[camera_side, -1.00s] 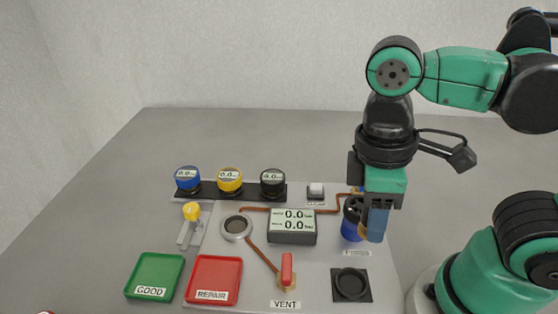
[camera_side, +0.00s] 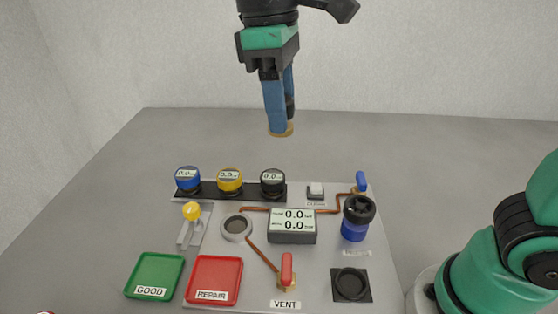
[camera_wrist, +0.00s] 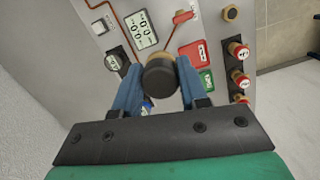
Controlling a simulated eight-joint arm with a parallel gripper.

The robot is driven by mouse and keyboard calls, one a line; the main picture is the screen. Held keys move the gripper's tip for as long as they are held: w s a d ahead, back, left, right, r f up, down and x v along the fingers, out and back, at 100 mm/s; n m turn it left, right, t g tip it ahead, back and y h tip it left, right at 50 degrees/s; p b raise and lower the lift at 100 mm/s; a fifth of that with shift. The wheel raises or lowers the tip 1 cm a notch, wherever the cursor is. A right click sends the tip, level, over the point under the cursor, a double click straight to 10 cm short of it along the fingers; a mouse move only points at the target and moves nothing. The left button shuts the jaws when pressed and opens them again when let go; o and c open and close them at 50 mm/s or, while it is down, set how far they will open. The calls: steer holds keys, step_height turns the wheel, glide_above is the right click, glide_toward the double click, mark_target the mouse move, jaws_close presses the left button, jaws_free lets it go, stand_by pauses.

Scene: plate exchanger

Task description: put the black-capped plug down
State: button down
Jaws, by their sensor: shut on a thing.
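The black-capped plug (camera_wrist: 160,76) sits between my fingers in the wrist view, its dark round cap facing the camera and a tan part beyond it. In the side view only the plug's tan lower end (camera_side: 281,130) shows at the fingertips. My gripper (camera_side: 279,118) has blue fingers, is shut on the plug and holds it high in the air, above and behind the row of gauges. The plug touches nothing below. My gripper (camera_wrist: 158,82) also fills the lower wrist view.
A black gauge (camera_side: 272,183) ends a row of gauges. The panel carries a display (camera_side: 292,227), grey ring socket (camera_side: 237,228), black round pad (camera_side: 351,285), blue black-topped canister (camera_side: 356,222) and red VENT handle (camera_side: 287,268). Green GOOD (camera_side: 154,257) and red REPAIR (camera_side: 213,257) trays stand front left.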

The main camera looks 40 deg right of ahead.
glide_above(239, 228)
step_height(239, 228, down, 2)
steer(key=f, duration=2)
steer(key=shift+w+f, duration=0.2)
steer(key=shift+f, duration=0.15)
steer(key=shift+a+f, duration=0.1)
steer(key=shift+f, duration=0.25)
steer(key=shift+c, duration=2.4)
jaws_free()
